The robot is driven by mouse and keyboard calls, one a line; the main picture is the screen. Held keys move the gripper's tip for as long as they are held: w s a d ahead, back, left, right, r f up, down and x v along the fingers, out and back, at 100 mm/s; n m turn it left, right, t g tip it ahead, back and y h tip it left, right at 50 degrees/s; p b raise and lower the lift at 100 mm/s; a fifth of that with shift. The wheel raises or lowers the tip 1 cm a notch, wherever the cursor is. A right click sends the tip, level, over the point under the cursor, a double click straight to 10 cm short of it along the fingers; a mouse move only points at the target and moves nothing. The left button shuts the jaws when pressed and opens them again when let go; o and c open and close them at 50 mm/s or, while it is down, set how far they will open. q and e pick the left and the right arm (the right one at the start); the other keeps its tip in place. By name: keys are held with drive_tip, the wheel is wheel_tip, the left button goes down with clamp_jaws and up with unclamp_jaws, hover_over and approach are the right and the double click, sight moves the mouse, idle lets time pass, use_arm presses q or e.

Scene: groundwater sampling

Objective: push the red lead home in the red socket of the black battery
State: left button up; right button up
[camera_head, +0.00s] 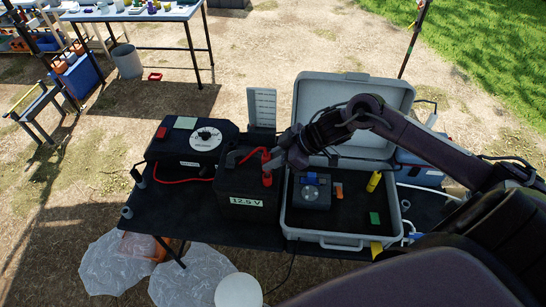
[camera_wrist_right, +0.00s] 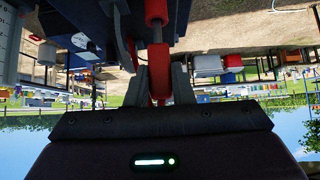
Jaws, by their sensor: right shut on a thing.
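The black battery (camera_head: 240,187), labelled 12.5 V, stands upright on the black table. Its red socket (camera_head: 267,181) is at the top right corner. The red socket also shows at the top of the right wrist view (camera_wrist_right: 155,12). My right gripper (camera_head: 272,164) is just above that corner, shut on the red lead's plug (camera_wrist_right: 160,72). Between the red plug and the red socket a short grey pin (camera_wrist_right: 157,34) shows, in line with both. The fingers hide part of the plug. The red cable (camera_head: 251,154) arches over the battery top. My left gripper is out of view.
A black box with a white dial (camera_head: 206,138) stands left of the battery, with a red wire (camera_head: 185,181) between them. An open grey case (camera_head: 330,240) holding a dark instrument (camera_head: 311,190) is close on the right. A white upright panel (camera_head: 262,108) stands behind.

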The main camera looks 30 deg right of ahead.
drive_tip(key=shift+f+b, duration=0.65)
drive_tip(key=shift+f, duration=0.65)
drive_tip(key=o, duration=1)
drive_tip(key=shift+b+v, duration=0.4)
drive_tip(key=shift+v, duration=3.55)
drive_tip(key=shift+a, duration=0.1)
